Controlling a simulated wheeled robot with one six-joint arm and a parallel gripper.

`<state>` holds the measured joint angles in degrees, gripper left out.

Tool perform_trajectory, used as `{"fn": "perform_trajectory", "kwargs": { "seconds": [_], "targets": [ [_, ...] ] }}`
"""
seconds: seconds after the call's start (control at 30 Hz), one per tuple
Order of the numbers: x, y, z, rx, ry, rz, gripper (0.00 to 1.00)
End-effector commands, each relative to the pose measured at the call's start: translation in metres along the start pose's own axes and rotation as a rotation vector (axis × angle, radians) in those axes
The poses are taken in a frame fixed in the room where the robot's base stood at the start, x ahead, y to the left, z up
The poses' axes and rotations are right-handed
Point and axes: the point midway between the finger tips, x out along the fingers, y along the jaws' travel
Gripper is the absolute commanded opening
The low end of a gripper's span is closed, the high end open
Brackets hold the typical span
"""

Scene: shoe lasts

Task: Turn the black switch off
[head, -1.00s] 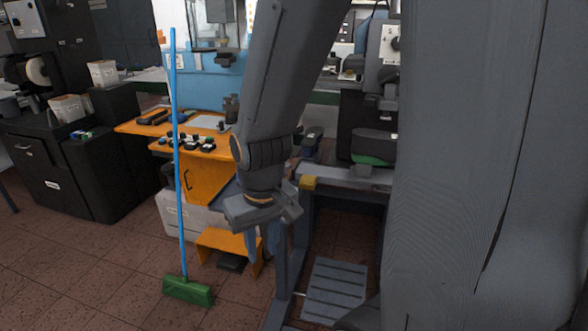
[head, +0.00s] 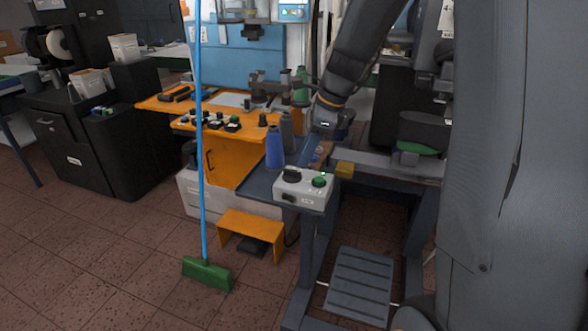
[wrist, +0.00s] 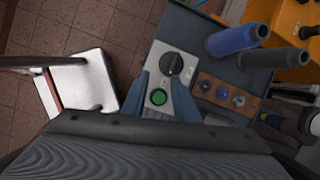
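A light grey control box (head: 303,190) stands on the front corner of the dark bench. On its top are a black rotary switch (head: 292,175) and a green button (head: 319,181). In the wrist view the black switch (wrist: 172,63) is round with a pale pointer mark, and the green button (wrist: 159,97) is nearer to me. My gripper (wrist: 158,78) is open and empty. Its blue fingers appear on either side of the box's middle, with the switch just beyond their tips. In the head view my gripper (head: 312,150) is behind the box; its fingers are partly hidden.
A blue spool (head: 274,148) and a dark grey spool (head: 287,130) stand left of and behind the box. A wooden block with several knobs (wrist: 221,94) lies beside it. A broom (head: 202,150) stands left. Open tiled floor (head: 110,250) lies in front.

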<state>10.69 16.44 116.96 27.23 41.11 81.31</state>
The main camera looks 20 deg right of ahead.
Motion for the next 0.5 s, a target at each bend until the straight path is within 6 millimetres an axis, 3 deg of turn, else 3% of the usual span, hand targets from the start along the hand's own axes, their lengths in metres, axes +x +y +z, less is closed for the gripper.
{"fn": "perform_trajectory", "kwargs": {
  "seconds": [0.1,0.27,0.5],
  "targets": [
    [-0.001,-0.019,0.003,0.163,-0.035,-0.004,0.27],
    [0.002,-0.027,0.006,0.249,-0.053,-0.002,0.27],
    [0.034,-0.026,0.008,0.252,-0.052,0.0,0.27]
  ]
}}
